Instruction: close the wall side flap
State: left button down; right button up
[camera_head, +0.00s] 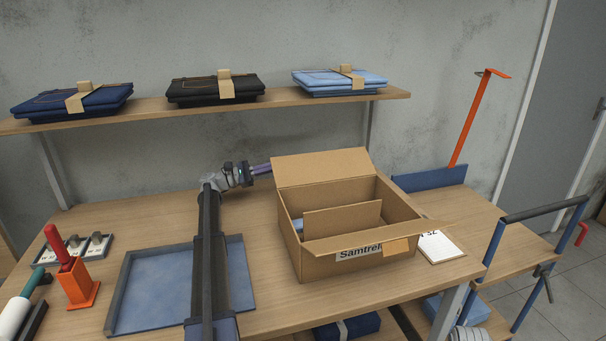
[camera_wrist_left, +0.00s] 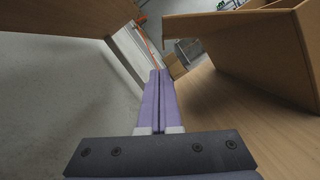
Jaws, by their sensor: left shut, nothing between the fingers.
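An open cardboard box (camera_head: 318,265) with a printed label stands on the wooden table. Its wall side flap (camera_head: 320,167) stands up at the back, raised and leaning toward the wall. A front flap (camera_head: 375,238) sticks out toward the near right. An upright cardboard panel (camera_head: 343,218) shows inside, with a bit of blue beside it. My left gripper (camera_head: 267,167) is shut and empty, just left of the wall side flap's left end. In the left wrist view its purple fingers (camera_wrist_left: 158,98) are together, with the box (camera_wrist_left: 255,55) to the right. My right gripper is out of view.
A shelf (camera_head: 150,104) with folded jeans (camera_head: 213,87) runs along the wall above the table. A blue tray (camera_head: 150,290) lies under my left arm. A paper pad (camera_head: 440,247) lies right of the box. An orange post (camera_head: 472,120) stands at the right.

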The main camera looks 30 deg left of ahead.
aim_at(304, 162)
pick_arm(q)
jog(key=shift+f+b, duration=0.3)
jog(key=shift+f, duration=0.45)
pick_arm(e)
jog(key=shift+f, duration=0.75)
pick_arm(q)
jog(key=shift+r, duration=0.1)
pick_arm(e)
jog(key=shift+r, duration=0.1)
pick_arm(q)
jog(key=p+x, duration=0.2)
jog(key=x, duration=0.8)
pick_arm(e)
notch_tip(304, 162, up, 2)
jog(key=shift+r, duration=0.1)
